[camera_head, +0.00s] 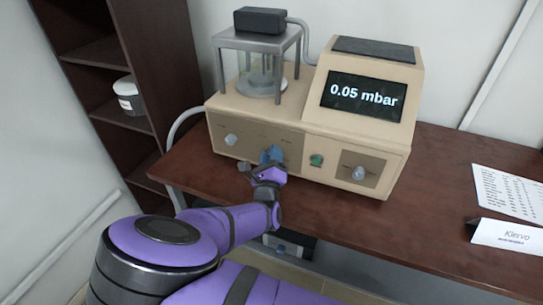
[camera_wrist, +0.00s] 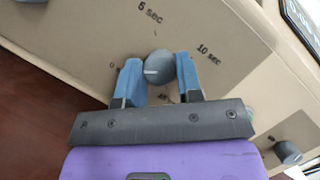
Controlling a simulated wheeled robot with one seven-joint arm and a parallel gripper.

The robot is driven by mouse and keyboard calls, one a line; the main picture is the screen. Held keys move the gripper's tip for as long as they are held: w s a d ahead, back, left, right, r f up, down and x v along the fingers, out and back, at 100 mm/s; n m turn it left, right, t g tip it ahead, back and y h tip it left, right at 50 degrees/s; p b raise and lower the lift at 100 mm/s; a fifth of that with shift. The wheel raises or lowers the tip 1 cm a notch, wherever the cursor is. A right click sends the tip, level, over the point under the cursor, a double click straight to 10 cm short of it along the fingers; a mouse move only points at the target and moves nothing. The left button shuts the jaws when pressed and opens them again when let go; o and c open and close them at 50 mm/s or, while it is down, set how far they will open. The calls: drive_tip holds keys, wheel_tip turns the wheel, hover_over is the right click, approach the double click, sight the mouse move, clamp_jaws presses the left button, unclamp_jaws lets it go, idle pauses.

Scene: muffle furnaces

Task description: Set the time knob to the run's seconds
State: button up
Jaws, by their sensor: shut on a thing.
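The time knob (camera_wrist: 159,67) is a grey round knob on the beige front panel, between my gripper's two blue fingers in the wrist view. A pale mark on it points left, roughly toward the "0" label. Labels "5 sec" and "10 sec" stand above it and to its upper right; another label below is partly hidden by a finger. My gripper (camera_wrist: 160,82) is shut on the knob. In the head view my gripper (camera_head: 272,158) is at the middle of the beige machine's front (camera_head: 254,134), covering the knob. The machine's screen (camera_head: 362,96) reads "0.05 mbar".
Another knob (camera_head: 231,139) is left of my gripper. A green button (camera_head: 317,160) and a right-hand knob (camera_head: 358,173) are to its right. A glass chamber (camera_head: 262,75) stands on top.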

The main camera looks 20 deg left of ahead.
drive_tip(key=shift+a+f+m+h, duration=0.1)
drive_tip(key=shift+m+h, duration=1.65)
drive_tip(key=shift+m, duration=1.9)
drive_tip(key=shift+a+r+m+h, duration=0.1)
drive_tip(key=shift+m+h, duration=1.6)
drive_tip(key=shift+m, duration=1.9)
drive_tip(key=shift+a+f+m+h, duration=0.1)
drive_tip(key=shift+m+h, duration=1.65)
drive_tip(key=shift+m, duration=1.9)
drive_tip(key=o, duration=0.9)
drive_tip(key=v, duration=1)
drive_tip(key=shift+s+a+f, duration=0.1)
drive_tip(key=shift+s+a, duration=0.05)
drive_tip(key=shift+s, duration=0.25)
